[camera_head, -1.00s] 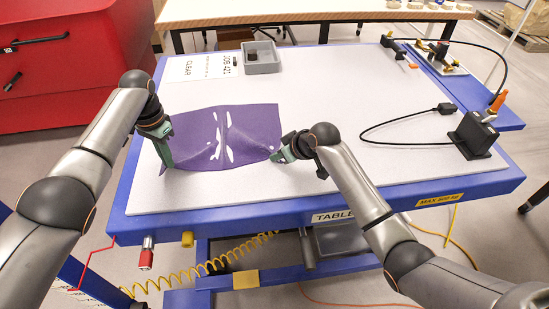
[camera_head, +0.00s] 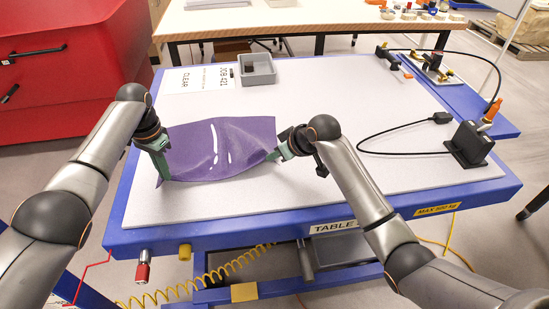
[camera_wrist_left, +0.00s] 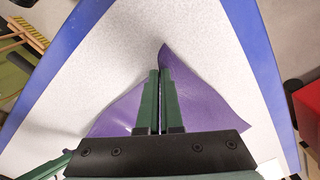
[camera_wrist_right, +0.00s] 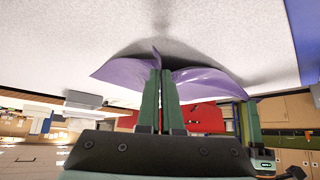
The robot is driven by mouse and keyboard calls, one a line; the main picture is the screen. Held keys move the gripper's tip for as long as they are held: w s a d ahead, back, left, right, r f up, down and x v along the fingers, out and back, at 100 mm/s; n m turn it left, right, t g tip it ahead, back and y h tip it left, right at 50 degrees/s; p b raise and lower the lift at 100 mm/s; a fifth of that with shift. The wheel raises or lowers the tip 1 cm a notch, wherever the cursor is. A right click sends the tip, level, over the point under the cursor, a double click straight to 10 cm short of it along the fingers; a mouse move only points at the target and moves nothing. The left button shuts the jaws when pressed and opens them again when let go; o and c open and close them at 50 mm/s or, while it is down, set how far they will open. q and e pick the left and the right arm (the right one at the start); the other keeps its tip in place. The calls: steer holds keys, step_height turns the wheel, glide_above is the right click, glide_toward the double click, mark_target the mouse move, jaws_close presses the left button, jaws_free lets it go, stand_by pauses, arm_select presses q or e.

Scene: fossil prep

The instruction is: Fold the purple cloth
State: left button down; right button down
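The purple cloth (camera_head: 218,150) is spread near the left front of the table (camera_head: 330,115), with a raised wrinkle across its middle. My left gripper (camera_head: 162,178) is at its front left corner. In the left wrist view its fingers (camera_wrist_left: 160,75) are closed together with purple cloth (camera_wrist_left: 215,100) pinched between them. My right gripper (camera_head: 274,158) is at the cloth's right front corner. In the right wrist view its fingers (camera_wrist_right: 161,75) are closed, with cloth (camera_wrist_right: 128,75) bunched at both sides of them. That edge appears lifted off the table top.
A grey bin (camera_head: 258,68) and a white printed sheet (camera_head: 203,79) lie at the back left. A black device (camera_head: 468,145) with a looping cable stands at the right. A fixture (camera_head: 432,68) sits at the back right. The table's middle is clear.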

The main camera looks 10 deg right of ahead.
arm_select(q)
steer(key=shift+r, duration=0.1)
arm_select(e)
steer(key=shift+r, duration=0.15)
